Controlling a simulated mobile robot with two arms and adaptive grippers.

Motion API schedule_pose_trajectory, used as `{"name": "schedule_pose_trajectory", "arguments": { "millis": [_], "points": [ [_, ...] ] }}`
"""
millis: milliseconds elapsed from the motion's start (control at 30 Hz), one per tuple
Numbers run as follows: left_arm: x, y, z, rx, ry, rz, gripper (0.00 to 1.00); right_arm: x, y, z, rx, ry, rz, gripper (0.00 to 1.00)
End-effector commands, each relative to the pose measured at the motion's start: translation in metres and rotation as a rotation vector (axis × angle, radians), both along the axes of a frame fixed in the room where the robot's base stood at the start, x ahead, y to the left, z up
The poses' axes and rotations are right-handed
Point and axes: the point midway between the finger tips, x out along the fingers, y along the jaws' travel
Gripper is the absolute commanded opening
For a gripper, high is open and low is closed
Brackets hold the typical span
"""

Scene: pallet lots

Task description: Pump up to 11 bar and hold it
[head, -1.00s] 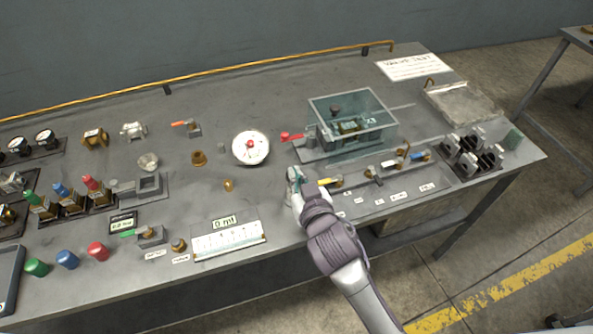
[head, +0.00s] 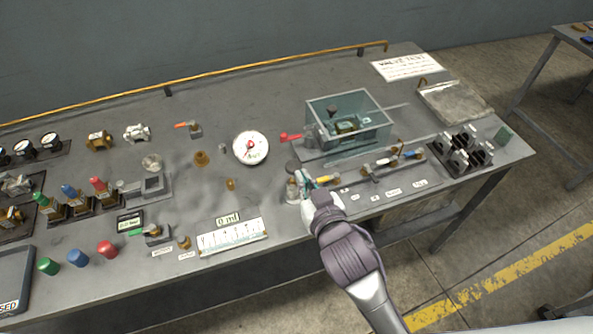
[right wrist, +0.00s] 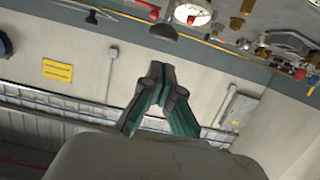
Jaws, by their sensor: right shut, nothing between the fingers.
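A round white dial gauge (head: 251,147) with a red centre stands mid-bench in the head view; its reading is too small to tell. My right gripper (head: 306,183) is shut and empty, low over the bench's front half. Just left of it stand a dark round knob (head: 293,166) and a small metallic cylinder (head: 292,190), which may be the pump. A dark dome (right wrist: 163,31) shows beyond my shut fingertips (right wrist: 161,68) in the right wrist view, apart from them. A clear tank (head: 348,117) with a red-handled valve (head: 290,137) stands behind. My left gripper is not in view.
A yellow-handled valve (head: 322,179) is close right of my right gripper, and a blue-handled one (head: 413,154) is further right. A "0 ml" scale panel (head: 232,236) lies front left. Dark metal blocks (head: 462,150) stand at the right end. A brass rail (head: 250,70) edges the back.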

Motion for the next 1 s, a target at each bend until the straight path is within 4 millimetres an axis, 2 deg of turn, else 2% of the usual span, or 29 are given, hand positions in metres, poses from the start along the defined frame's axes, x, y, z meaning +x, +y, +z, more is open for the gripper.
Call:
{"name": "schedule_pose_trajectory", "arguments": {
  "millis": [100,300,1000],
  "points": [
    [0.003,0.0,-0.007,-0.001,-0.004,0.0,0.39,-0.021,-0.007,0.003,0.0,0.0,0.001,0.0],
    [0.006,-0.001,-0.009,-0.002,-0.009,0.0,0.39,-0.038,-0.012,0.009,0.0,0.0,0.0,0.0],
    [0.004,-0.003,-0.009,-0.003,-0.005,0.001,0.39,-0.04,-0.013,0.012,0.0,-0.002,0.0,0.0]
  ]
}}
